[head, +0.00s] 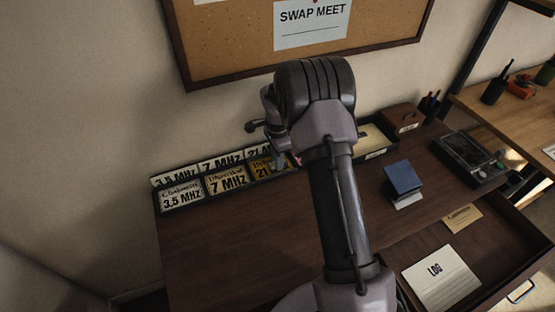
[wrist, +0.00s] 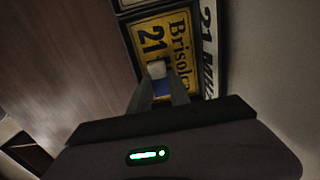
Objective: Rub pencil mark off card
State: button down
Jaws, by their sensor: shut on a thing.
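A yellow card reading "21" (head: 261,169) stands at the right of the front row in the card rack, partly hidden by my arm. In the wrist view the same card (wrist: 178,42) shows large black lettering. My gripper (wrist: 163,92) is shut on a small white and blue eraser (wrist: 157,70). The eraser's white end overlaps the lower part of the card in the wrist view; I cannot tell whether it touches. No pencil mark can be made out, and the eraser may cover part of the card. In the head view my arm hides most of the gripper.
The rack also holds a 3.5 MHz card (head: 182,198) and a 7 MHz card (head: 228,181), with another row behind. A blue block (head: 402,178), a tray (head: 375,140) and a dark device (head: 470,157) stand right. An open drawer holds a log card (head: 440,278). The front-left desk is clear.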

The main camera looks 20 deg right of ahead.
jog(key=shift+f+b, duration=0.4)
jog(key=shift+f, duration=0.1)
dwell(0.8)
jog(key=shift+a, duration=0.1)
